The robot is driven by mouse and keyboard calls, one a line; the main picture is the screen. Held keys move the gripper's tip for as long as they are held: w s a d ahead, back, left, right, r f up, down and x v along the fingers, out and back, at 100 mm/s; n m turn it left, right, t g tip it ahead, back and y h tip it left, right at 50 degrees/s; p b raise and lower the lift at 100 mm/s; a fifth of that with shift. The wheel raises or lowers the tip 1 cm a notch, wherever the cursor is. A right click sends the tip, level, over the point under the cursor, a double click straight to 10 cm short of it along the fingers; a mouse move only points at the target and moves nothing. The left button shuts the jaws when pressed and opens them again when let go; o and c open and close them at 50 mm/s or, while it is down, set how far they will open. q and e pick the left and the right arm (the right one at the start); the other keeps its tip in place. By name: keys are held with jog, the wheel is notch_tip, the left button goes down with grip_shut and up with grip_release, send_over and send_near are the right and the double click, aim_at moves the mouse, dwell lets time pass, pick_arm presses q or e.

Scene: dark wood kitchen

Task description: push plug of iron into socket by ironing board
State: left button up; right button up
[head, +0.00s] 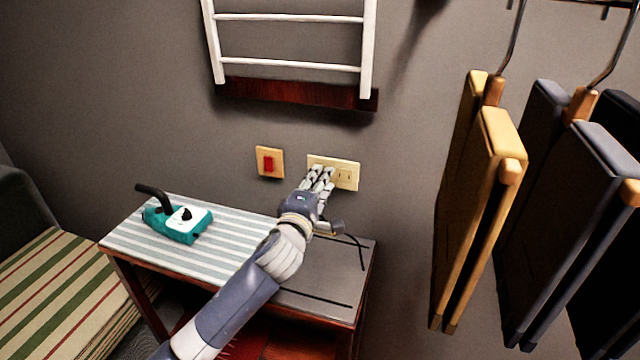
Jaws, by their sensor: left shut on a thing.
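The teal and white iron (180,222) with a dark handle rests on the striped part of the ironing board (230,248). A cream double socket plate (347,175) is on the grey wall just above and behind the board's right part. My left gripper (319,176) is shut, with its fingertips at the left half of this plate. The plug is hidden within its fingers, so I cannot tell how it meets the socket holes. A dark cord (357,248) hangs beside my wrist onto the board. My right gripper is not in view.
A plate with a red switch (269,162) is left of the socket. A white rack (290,43) is on the wall above. Folded clothes (477,200) hang on hangers at the right. A striped cushioned seat (50,290) is at the left. The board's right end is mostly bare.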

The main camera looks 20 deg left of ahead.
pick_arm(q)
jog(key=shift+w, duration=0.3)
jog(key=o, duration=1.1)
jog(key=shift+c, duration=0.2)
jog(key=shift+s, duration=0.15)
jog(key=s, duration=1.1)
jog(key=shift+s+a, duration=0.2)
jog(key=shift+s, duration=0.15)
